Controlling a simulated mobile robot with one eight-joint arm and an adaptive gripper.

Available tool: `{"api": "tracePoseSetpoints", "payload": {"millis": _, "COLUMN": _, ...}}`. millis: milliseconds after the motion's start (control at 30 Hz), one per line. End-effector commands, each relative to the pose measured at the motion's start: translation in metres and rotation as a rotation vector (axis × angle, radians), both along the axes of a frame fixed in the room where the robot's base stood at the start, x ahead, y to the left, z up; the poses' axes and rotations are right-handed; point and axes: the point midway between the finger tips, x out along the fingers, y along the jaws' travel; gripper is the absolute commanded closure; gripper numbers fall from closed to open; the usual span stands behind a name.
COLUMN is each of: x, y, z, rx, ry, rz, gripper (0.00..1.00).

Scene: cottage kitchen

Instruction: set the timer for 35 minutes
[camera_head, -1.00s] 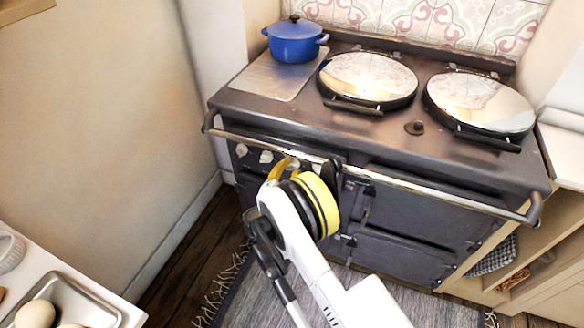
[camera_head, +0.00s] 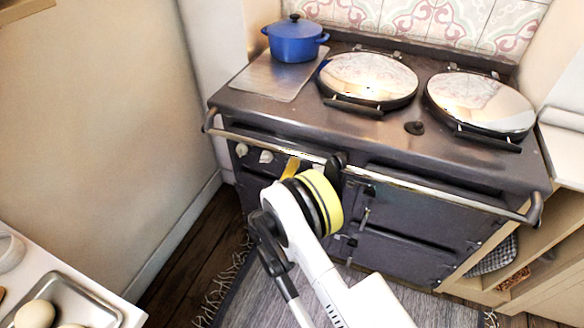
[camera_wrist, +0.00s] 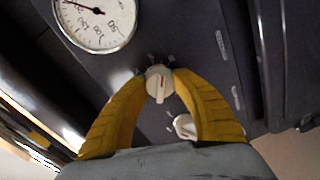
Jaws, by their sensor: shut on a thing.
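A fingertip touches each side of the knob. A second white knob (camera_wrist: 185,127) sits beside it between the fingers, not held. A round white gauge (camera_wrist: 98,20) with a needle is at the upper left of the wrist view. In the head view my gripper (camera_head: 291,167) is at the stove's front, partly hidden by my wrist, and the held knob is hidden. Small tick marks surround the held knob, too small to read.
The dark stove (camera_head: 395,150) has a metal front rail (camera_head: 440,196) close to my wrist. Two more white knobs (camera_head: 242,150) show left of my gripper. A blue pot (camera_head: 294,42) stands on top. A tray with eggs (camera_head: 65,300) is at lower left.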

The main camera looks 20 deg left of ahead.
Motion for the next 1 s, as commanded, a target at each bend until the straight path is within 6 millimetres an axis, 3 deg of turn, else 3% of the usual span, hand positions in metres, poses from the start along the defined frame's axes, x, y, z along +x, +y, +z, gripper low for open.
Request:
{"api": "tracePoseSetpoints", "payload": {"millis": 700, "x": 0.0011, "y": -0.0008, "z": 0.0, "rx": 0.664, "ry": -0.055, "rz": -0.001, "gripper": 0.97}}
{"api": "tracePoseSetpoints", "payload": {"millis": 1000, "x": 0.001, "y": -0.0011, "z": -0.0008, "rx": 0.874, "ry": -0.07, "rz": -0.003, "gripper": 0.97}}
